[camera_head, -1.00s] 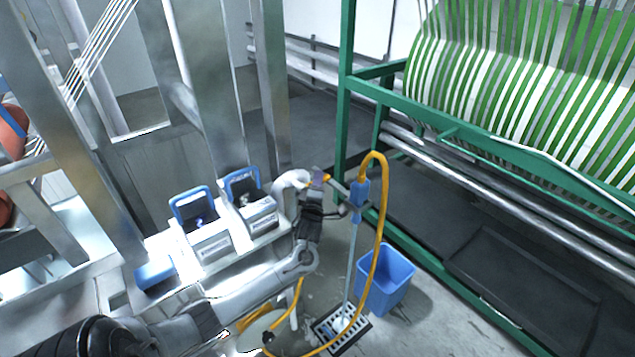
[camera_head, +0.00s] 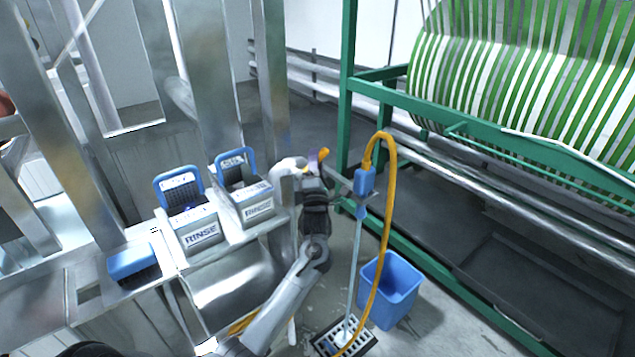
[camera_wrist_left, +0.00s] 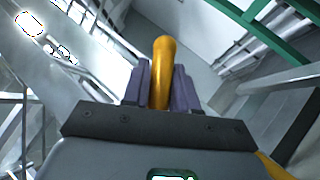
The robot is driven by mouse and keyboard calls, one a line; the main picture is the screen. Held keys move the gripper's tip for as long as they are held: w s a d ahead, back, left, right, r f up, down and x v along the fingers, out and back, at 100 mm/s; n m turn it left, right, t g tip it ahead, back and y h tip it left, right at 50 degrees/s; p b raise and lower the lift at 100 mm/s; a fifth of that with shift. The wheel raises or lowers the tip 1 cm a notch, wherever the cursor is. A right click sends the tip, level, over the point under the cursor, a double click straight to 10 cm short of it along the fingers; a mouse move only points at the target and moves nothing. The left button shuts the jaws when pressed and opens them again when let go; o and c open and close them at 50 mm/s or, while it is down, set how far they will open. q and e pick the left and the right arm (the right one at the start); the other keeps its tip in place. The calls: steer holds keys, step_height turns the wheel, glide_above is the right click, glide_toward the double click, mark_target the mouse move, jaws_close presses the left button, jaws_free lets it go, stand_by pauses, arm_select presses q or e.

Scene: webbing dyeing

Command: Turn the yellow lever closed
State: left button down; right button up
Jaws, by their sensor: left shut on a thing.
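The yellow lever (camera_head: 323,153) shows as a small yellow tip at the end of my left gripper (camera_head: 312,162) in the head view, beside a white pipe elbow (camera_head: 287,166). In the left wrist view the lever (camera_wrist_left: 163,70) stands between the two purple-grey fingers of my left gripper (camera_wrist_left: 161,88), which are shut on it. Its rounded end sticks out above the fingertips. The valve body under the lever is hidden by the gripper. My right gripper is not in view.
Two rinse boxes (camera_head: 203,237) with blue handles and a blue brush-like block (camera_head: 133,262) stand on the ledge at left. A yellow hose (camera_head: 388,220) hangs from a blue holder (camera_head: 364,182) close right of the gripper. A blue bucket (camera_head: 390,290) and a floor drain (camera_head: 345,337) lie below.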

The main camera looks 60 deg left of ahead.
arm_select(q)
steer(key=s+n+g+y+b, duration=0.1)
steer(key=n+g+y+b, duration=0.1)
steer(key=n+g+b, duration=0.4)
steer(key=s+r+n+g+y+b, duration=0.1)
steer(key=s+n+g+y+b, duration=0.1)
steer(key=n+g+b, duration=0.3)
steer(key=s+r+n+g+y+b, duration=0.1)
steer(key=n+g+y+b, duration=0.1)
steer(key=n+g+b, duration=0.4)
steer(key=shift+s+d+r+n+g+b, duration=0.15)
steer(key=shift+n+b, duration=0.25)
steer(key=shift+n, duration=0.6)
steer(key=shift+d+f+n+g+b, duration=0.15)
steer(key=shift+n+b, duration=0.25)
steer(key=shift+n, duration=0.6)
steer(key=shift+s+r+n+g+h+b, duration=0.15)
steer(key=shift+n+g+b, duration=0.15)
steer(key=shift+n+g, duration=0.25)
steer(key=shift+s+r+n+g+h+b, duration=0.1)
steer(key=shift+n+g+h+b, duration=0.15)
steer(key=shift+n+g, duration=0.3)
steer(key=shift+s+r+n+g+h+b, duration=0.15)
steer(key=shift+n+g+b, duration=0.2)
steer(key=shift+n+g, duration=0.2)
steer(key=c, duration=1)
jaws_free()
steer(key=shift+o, duration=0.2)
steer(key=shift+f, duration=0.1)
